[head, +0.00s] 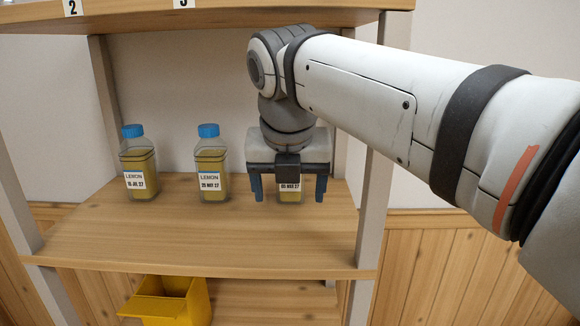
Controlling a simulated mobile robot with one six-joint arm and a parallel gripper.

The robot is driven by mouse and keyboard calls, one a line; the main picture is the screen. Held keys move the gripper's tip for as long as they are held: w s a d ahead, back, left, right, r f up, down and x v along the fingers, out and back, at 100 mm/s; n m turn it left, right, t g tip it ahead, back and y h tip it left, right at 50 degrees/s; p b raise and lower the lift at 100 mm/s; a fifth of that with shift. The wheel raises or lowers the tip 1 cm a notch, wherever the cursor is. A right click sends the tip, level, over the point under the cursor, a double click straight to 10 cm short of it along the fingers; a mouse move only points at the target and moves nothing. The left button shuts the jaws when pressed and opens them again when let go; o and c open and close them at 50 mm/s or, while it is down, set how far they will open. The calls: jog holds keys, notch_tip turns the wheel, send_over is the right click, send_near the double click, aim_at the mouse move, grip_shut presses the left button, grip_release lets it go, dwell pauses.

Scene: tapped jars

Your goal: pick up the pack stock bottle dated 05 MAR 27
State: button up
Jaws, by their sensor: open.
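Three clear bottles of yellow liquid stand upright in a row on the wooden shelf (180,235). The left bottle (140,163) has a blue cap and a LEMON label that seems to read 16 JUL 27. The middle bottle (211,165) has a blue cap and a LEMON label with a blurred date, perhaps 25 MAY 27. The right bottle (290,197) is mostly hidden behind my gripper (289,193); its date seems to read 05 MAR 27. My gripper is open and points down, with one blue finger on each side of that bottle in the picture. Contact cannot be told.
A shelf post (369,170) stands right of the right bottle. The upper shelf (225,18), with number tags 2 and 3, overhangs the row. A yellow bin (170,303) sits on the level below. The shelf front is clear.

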aim_at(290, 203)
jog(key=w, duration=0.3)
jog(key=shift+w, duration=0.4)
jog(key=w, duration=0.4)
jog(key=shift+w+d+f, duration=0.15)
jog(key=shift+w+f, duration=0.1)
jog(key=shift+w, duration=0.1)
jog(key=shift+f+b, duration=0.3)
jog(key=c, duration=1.2)
jog(key=shift+c, duration=0.5)
jog(key=shift+r+p, duration=0.25)
jog(key=shift+p, duration=0.05)
